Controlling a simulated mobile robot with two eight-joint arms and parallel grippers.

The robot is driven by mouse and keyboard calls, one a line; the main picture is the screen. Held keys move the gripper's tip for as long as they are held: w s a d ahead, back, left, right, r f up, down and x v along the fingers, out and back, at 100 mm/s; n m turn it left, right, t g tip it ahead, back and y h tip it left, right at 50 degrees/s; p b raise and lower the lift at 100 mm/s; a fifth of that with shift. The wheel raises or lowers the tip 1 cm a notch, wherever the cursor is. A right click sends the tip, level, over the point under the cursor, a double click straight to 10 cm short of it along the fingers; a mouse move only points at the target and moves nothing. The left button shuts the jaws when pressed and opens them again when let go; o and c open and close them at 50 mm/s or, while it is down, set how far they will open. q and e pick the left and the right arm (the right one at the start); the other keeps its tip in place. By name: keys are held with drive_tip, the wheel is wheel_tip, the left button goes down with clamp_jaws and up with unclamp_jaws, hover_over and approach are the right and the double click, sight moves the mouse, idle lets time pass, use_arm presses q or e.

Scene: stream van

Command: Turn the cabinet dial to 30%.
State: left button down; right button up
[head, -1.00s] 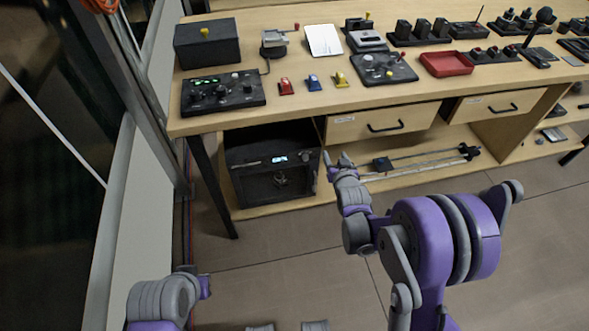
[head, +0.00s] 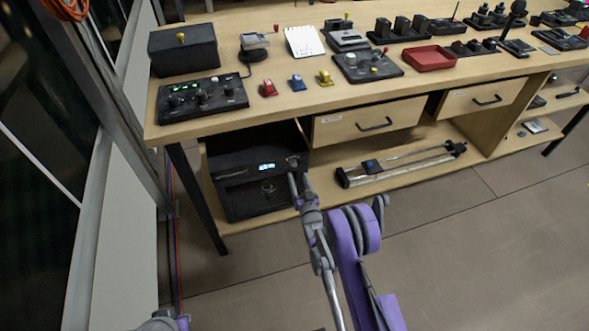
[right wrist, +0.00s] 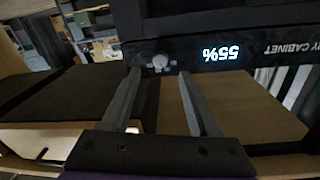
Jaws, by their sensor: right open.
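The black dry cabinet (head: 235,200) stands on the shelf under the bench, its lit display (head: 267,167) on the upper front. In the right wrist view, which is upside down, the display (right wrist: 221,52) reads 55%. The small grey round dial (right wrist: 160,62) sits beside it on the same panel. My right gripper (head: 299,183) is at the cabinet's right front. In the wrist view the right gripper (right wrist: 160,75) is open, its two fingers pointing at the panel with the dial between their tips. I cannot tell whether they touch it.
The bench top (head: 215,122) above the cabinet holds a control box (head: 200,100), coloured switches and other gear. A drawer (head: 366,123) and a long rail-like device (head: 400,165) are to the cabinet's right. The floor in front is clear.

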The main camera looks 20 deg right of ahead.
sight(294, 165)
drive_tip(key=shift+w, duration=2.8)
clamp_jaws()
